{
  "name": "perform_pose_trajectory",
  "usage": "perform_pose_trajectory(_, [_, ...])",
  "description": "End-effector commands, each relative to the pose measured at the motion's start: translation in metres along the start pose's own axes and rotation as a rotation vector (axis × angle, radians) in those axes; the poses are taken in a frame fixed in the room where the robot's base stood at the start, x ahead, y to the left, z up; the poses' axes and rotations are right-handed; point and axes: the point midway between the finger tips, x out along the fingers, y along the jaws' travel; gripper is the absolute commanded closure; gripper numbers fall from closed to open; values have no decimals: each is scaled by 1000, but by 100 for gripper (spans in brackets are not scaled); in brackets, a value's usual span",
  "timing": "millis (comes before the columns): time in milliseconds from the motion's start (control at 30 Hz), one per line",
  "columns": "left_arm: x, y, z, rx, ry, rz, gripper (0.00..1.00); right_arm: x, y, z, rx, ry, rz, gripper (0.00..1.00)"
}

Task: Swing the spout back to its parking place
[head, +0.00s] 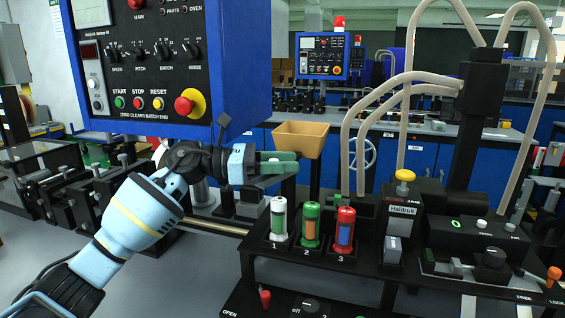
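My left gripper (284,162) is in the middle of the head view, in front of a tan, open-topped hopper (300,138). Its dark green-grey fingers point right and lie close together; I cannot tell whether anything is between them. They overlap the area just under the hopper, and I cannot tell whether they touch it or its post. No part is plainly marked as the spout; the hopper on its dark post (315,180) and the bent beige tubes (347,150) on the right are the spout-like parts. The parking place cannot be made out. My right gripper is not in view.
A blue control box (160,60) hangs at upper left, close above my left arm. White, green and red cylinders (279,219) stand in a black rack below right of the gripper. A black Haldruk unit (403,210) stands right of them. Dark rollers and a rail lie at left.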

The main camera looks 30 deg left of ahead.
Motion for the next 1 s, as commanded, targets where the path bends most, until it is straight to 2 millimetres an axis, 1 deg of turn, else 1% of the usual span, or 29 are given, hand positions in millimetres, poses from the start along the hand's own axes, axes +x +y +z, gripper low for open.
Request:
perform_pose_trajectory(167, [0, 0, 9, 3, -2, 0, 60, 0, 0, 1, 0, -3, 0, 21])
perform_pose_trajectory(367, [-1, 0, 38, 5, -2, 1, 60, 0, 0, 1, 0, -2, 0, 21])
perform_pose_trajectory(433, [-2, -8, 35, 2, 4, 1, 60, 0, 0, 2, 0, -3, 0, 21])
perform_pose_trajectory(667, [-7, -37, 37, 2, 4, 1, 60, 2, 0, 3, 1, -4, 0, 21])
perform_pose_trajectory(1000, [-15, -91, 42, 3, 4, 0, 60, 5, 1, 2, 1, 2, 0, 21])
